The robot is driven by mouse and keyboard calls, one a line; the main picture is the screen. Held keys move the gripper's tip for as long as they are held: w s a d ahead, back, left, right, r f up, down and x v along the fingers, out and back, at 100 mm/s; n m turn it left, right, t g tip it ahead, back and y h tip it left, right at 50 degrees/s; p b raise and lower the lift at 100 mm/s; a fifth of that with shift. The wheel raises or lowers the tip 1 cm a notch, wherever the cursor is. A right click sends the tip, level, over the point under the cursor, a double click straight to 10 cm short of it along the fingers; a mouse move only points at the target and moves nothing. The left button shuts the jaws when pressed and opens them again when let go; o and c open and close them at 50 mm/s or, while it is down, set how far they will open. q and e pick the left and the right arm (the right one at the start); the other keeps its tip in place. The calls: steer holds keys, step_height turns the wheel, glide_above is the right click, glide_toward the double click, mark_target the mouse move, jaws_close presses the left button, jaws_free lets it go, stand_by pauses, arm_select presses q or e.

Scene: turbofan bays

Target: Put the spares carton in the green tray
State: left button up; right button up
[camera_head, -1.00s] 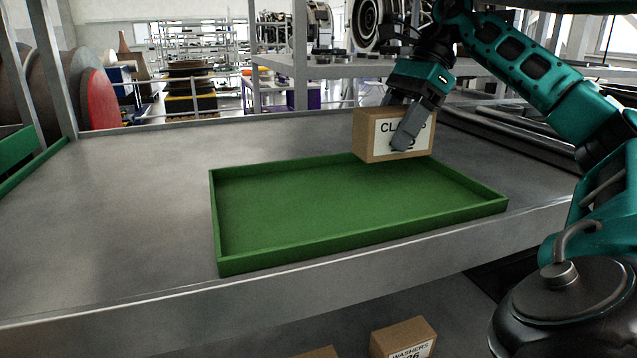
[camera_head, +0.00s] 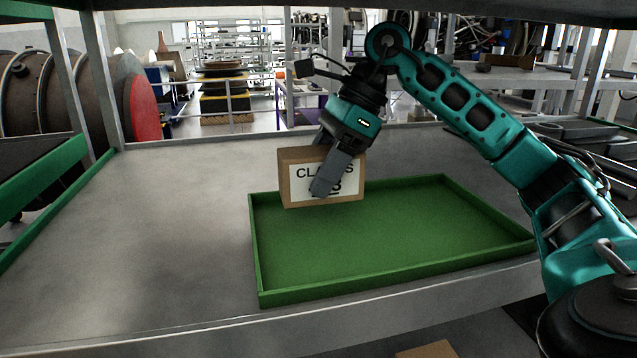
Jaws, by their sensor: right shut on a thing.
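The spares carton (camera_head: 294,190) is a brown box with a white label, partly covered by a finger; the letters "CL" and "S" show on it. My right gripper (camera_head: 326,186) is shut on the carton and holds it upright at the back left part of the green tray (camera_head: 256,262). The carton overlaps the tray's back rim in the picture; I cannot tell whether its underside touches the tray floor. The tray is shallow, empty otherwise, and lies on the grey metal shelf. My left gripper is not in view.
The grey shelf (camera_head: 160,240) is bare to the left of the tray. A green-edged surface (camera_head: 45,222) stands at the far left. Shelf posts (camera_head: 104,85) rise at the back left, and a shelf edge runs overhead. A brown box top (camera_head: 428,350) shows below the front edge.

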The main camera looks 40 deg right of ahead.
steer(key=shift+w+a+f+b, duration=0.1)
steer(key=shift+f+b, duration=0.35)
steer(key=shift+f, duration=1.25)
steer(key=shift+f, duration=0.1)
steer(key=o, duration=1.3)
steer(key=p+v, duration=0.1)
steer(key=v, duration=0.6)
steer(key=shift+r, duration=0.25)
